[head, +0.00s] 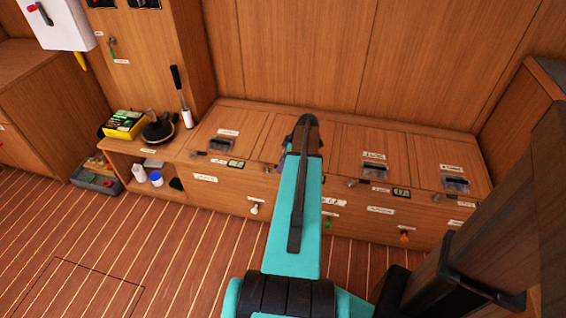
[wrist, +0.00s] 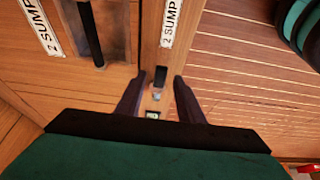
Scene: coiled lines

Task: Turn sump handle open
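A label reading "2 SUMP" (wrist: 171,22) is on the locker edge in the wrist view. Just below it a small dark handle (wrist: 161,76) with a grey metal fitting (wrist: 156,96) shows between the fingers of my gripper (wrist: 158,82). The fingers are apart, with a gap visible on each side of the handle; I cannot tell how far below them it lies. Another label ending in "SUMP" (wrist: 40,25) is beside a black bar (wrist: 91,35) over a recess.
A wooden locker bench (head: 275,132) runs along the wall. Its lids have recessed latches (head: 374,169), small levers and labels. White (head: 254,208), green (head: 327,222) and orange (head: 404,237) knobs are on its front. A grey bin (head: 95,180) stands at left. The floor in front is clear.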

